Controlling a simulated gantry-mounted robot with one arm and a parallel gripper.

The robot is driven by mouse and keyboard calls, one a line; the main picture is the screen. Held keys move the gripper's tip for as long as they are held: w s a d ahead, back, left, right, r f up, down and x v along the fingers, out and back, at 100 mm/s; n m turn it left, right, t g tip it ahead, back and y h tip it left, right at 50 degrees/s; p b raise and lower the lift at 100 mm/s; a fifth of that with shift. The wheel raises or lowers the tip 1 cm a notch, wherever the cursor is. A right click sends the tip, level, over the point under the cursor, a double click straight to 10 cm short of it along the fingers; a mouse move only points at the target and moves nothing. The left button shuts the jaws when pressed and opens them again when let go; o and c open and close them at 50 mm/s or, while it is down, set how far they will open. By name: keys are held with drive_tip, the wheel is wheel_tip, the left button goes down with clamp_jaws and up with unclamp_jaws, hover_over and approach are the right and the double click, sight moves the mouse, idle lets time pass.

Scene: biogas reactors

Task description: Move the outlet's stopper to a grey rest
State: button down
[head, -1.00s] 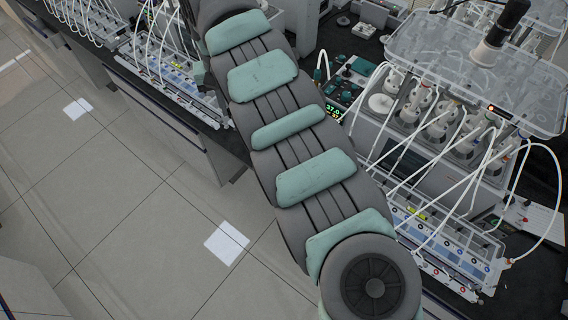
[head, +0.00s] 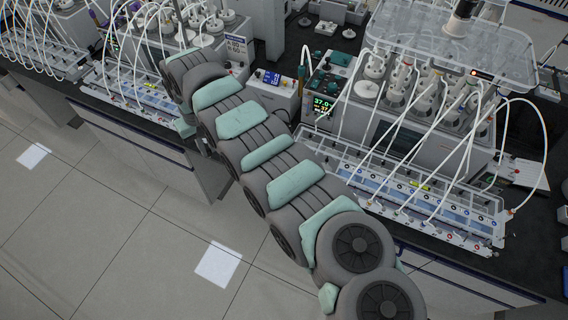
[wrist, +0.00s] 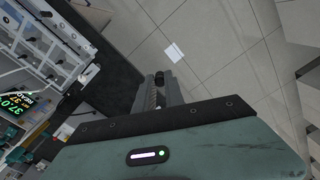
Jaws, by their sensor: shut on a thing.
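In the wrist view, my gripper (wrist: 160,88) is shut on a small dark piece, which looks like the stopper (wrist: 159,77), at its fingertips. It is held in the air, with dark bench edge and floor behind it. Most of the piece is hidden by the fingers. In the head view, my arm crosses the middle and my gripper cannot be made out clearly. I cannot tell which outlet the stopper belongs to. No grey rest can be picked out with certainty in either view.
Reactors with white tubes (head: 395,85) stand on the bench at right, under a clear tray (head: 450,45). A long clear rack (head: 420,200) runs along the bench front. A green-digit display (head: 323,108) sits beside the reactors. Open floor (head: 90,220) lies in front.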

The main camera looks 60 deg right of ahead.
drive_tip(key=s+d+f+m+b, duration=0.1)
drive_tip(key=s+d+f+b, duration=0.1)
drive_tip(key=s+d+f, duration=0.5)
drive_tip(key=s+d+f+m+b, duration=0.1)
drive_tip(key=s+d+f+b, duration=0.2)
drive_tip(key=s+d+f, duration=0.4)
drive_tip(key=s+d+f+m+b, duration=0.1)
drive_tip(key=s+d+f+b, duration=0.2)
drive_tip(key=s+d+f, duration=0.5)
drive_tip(key=shift+s+d, duration=0.1)
drive_tip(key=shift+s, duration=0.45)
drive_tip(key=shift+p, duration=0.5)
drive_tip(key=shift+f, duration=0.25)
drive_tip(key=shift+f, duration=0.75)
idle(1.2)
drive_tip(key=c, duration=1.3)
unclamp_jaws()
drive_tip(key=shift+c, duration=0.2)
